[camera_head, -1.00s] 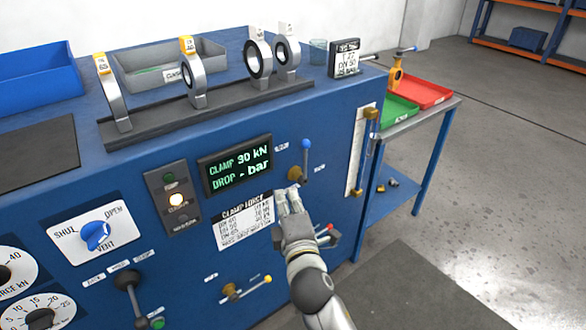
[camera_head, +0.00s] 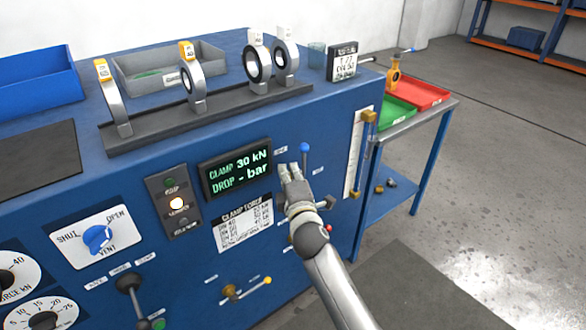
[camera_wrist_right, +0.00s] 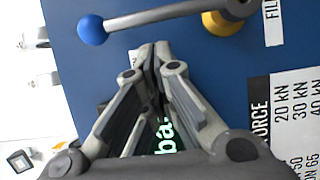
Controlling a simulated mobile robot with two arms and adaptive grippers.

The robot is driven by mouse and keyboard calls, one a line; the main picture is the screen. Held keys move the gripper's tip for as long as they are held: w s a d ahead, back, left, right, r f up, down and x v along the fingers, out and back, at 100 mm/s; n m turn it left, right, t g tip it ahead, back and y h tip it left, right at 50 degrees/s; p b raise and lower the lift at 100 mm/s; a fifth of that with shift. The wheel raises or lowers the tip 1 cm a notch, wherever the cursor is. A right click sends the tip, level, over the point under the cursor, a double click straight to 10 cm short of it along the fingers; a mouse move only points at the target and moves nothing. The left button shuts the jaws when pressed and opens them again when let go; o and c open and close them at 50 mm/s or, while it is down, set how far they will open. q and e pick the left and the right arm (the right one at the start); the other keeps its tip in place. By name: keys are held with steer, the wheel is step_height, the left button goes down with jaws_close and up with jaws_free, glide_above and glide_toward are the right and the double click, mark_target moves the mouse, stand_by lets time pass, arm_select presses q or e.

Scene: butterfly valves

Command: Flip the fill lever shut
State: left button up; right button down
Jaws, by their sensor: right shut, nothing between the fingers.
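The fill lever's blue knob (camera_head: 305,147) points up on the blue panel in the head view, beside the lit display. My right arm hides much of its lower part. In the right wrist view the blue knob (camera_wrist_right: 90,29) is at the left end of a grey rod, which runs to a brass pivot (camera_wrist_right: 222,22) next to a partly cut-off FILL label (camera_wrist_right: 272,20). My right gripper (camera_head: 288,171) is shut and empty, just left of the lever. Its closed fingertips (camera_wrist_right: 150,55) lie close to the rod in the wrist view; I cannot tell whether they touch. My left gripper is out of view.
Left of the gripper are the display (camera_head: 236,172) and the clamp force chart (camera_head: 243,225). A yellow-tipped lever (camera_head: 250,288) sits lower on the panel. A brass-ended gauge (camera_head: 359,155) is at the right edge. A side table with a red tray (camera_head: 425,91) stands beyond.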

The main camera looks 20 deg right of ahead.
steer(key=shift+d, duration=0.55)
